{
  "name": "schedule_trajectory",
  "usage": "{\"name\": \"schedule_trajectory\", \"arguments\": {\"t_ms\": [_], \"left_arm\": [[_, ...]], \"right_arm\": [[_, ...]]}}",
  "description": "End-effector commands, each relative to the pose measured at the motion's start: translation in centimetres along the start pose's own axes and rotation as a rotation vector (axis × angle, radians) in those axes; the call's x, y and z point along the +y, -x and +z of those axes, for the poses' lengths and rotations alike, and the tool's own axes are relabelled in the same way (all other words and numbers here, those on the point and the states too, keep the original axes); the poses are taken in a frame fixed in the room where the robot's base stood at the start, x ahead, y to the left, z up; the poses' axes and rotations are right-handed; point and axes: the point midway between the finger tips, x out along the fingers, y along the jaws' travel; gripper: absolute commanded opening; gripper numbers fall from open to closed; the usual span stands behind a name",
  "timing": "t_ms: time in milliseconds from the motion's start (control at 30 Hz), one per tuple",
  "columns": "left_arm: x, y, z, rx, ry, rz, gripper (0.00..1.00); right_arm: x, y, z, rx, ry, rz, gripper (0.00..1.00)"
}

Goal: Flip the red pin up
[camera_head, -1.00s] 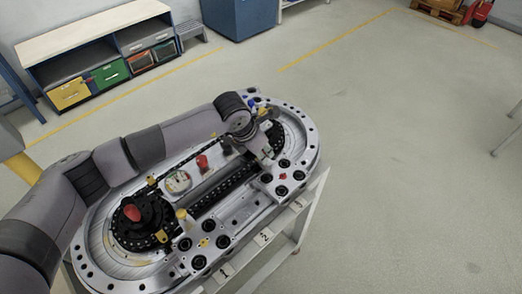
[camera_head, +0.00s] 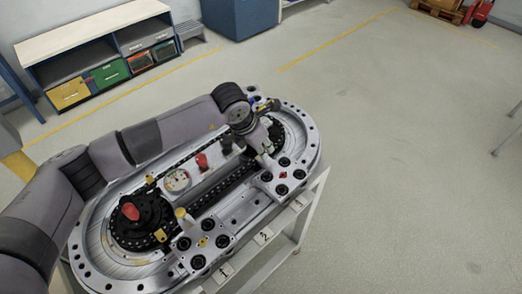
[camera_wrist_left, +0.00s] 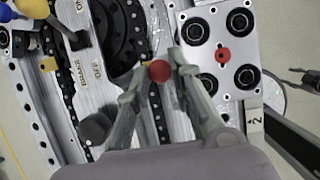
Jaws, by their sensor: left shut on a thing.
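The red pin (camera_wrist_left: 159,71) shows as a round red head between my left fingertips in the left wrist view. My left gripper (camera_wrist_left: 155,80) is shut on it, one finger on each side. In the head view my left gripper (camera_head: 266,160) reaches down to the right part of the ring track (camera_head: 307,150), beside the black chain. The pin is hidden there by the gripper, and its tilt cannot be told. My right gripper is not in view.
A square plate with four black-ringed holes and a red mark (camera_wrist_left: 222,54) lies right of my fingers. A dark grey cylinder (camera_wrist_left: 97,127) stands left of them. Another red knob (camera_head: 202,160), a gauge (camera_head: 177,181) and a red-topped black hub (camera_head: 131,211) stand further left.

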Motion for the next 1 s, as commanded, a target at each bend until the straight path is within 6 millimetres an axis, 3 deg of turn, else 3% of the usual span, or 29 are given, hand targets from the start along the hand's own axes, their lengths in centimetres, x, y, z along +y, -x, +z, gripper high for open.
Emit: {"name": "schedule_trajectory", "arguments": {"t_ms": [200,233,533,833,1000], "left_arm": [[0.1,0.3,0.2,-0.005,0.003,0.002,0.0],[0.1,0.3,0.3,-0.005,0.003,0.002,0.22],[0.1,0.2,0.2,-0.004,0.003,0.001,0.41],[0.1,0.3,0.1,-0.003,0.003,0.001,0.41],[0.2,2.1,0.3,-0.006,0.003,0.003,0.41]], "right_arm": [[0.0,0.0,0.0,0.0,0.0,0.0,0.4],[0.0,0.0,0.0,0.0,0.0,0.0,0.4],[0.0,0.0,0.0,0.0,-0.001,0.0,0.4],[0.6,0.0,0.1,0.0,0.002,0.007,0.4],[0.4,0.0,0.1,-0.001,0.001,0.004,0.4]]}}
